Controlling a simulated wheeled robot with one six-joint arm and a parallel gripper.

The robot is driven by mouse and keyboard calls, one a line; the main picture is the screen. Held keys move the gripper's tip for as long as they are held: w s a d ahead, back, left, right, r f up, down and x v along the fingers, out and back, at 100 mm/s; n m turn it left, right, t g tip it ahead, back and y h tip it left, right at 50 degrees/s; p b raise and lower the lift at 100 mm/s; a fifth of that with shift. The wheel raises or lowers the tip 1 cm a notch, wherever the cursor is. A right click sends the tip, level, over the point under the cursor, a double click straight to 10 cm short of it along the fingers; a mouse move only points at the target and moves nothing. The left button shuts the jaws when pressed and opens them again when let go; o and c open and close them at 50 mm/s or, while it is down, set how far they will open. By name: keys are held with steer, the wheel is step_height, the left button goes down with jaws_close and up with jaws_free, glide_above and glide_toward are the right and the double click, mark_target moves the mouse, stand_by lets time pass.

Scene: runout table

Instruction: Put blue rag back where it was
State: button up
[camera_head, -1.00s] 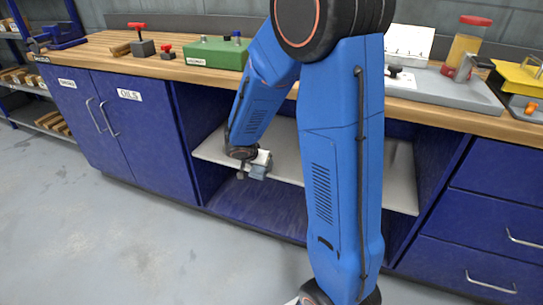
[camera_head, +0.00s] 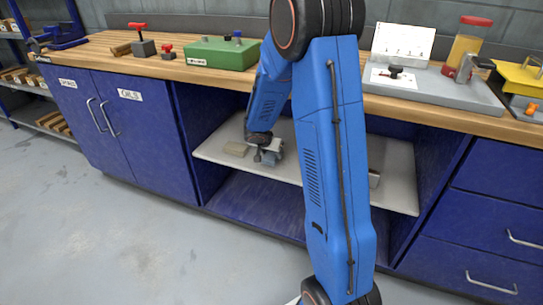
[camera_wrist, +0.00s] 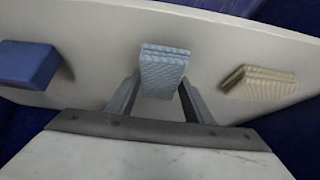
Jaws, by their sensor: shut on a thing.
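The blue rag (camera_wrist: 163,70) is a light blue, ribbed, folded cloth. In the wrist view it sits between the two fingers of my gripper (camera_wrist: 158,98), which is shut on it. In the head view my gripper (camera_head: 266,156) and the rag (camera_head: 271,160) are inside the open bay of the bench, over the pale shelf (camera_head: 215,150). I cannot tell whether the rag touches the shelf.
A dark blue block (camera_wrist: 28,64) lies on the other side. The bench top (camera_head: 440,113) overhangs the bay.

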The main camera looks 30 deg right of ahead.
steer(key=shift+f, duration=0.5)
steer(key=shift+f, duration=0.1)
steer(key=o, duration=1.1)
steer(key=s+a+r+n, duration=0.1)
steer(key=s+a+r, duration=0.2)
steer(key=s+r, duration=0.4)
steer(key=s+a+r, duration=0.4)
steer(key=s+r, duration=0.1)
steer(key=r, duration=0.5)
steer(key=s+a+r+n+y, duration=0.2)
steer(key=s+a+n, duration=0.1)
steer(key=s, duration=0.6)
steer(key=s+a+r+n+y, duration=0.1)
steer(key=s+a+r+n, duration=0.1)
steer(key=s, duration=0.7)
steer(key=s+a+r+n+y, duration=0.2)
steer(key=s+a+n, duration=0.2)
steer(key=s, duration=0.5)
steer(key=shift+s+a+r+y, duration=0.1)
steer(key=shift+a+y, duration=0.05)
steer(key=shift+a, duration=0.35)
steer(key=shift+s+a+r+y, duration=0.1)
steer(key=shift+a+y, duration=0.05)
steer(key=shift+a, duration=0.35)
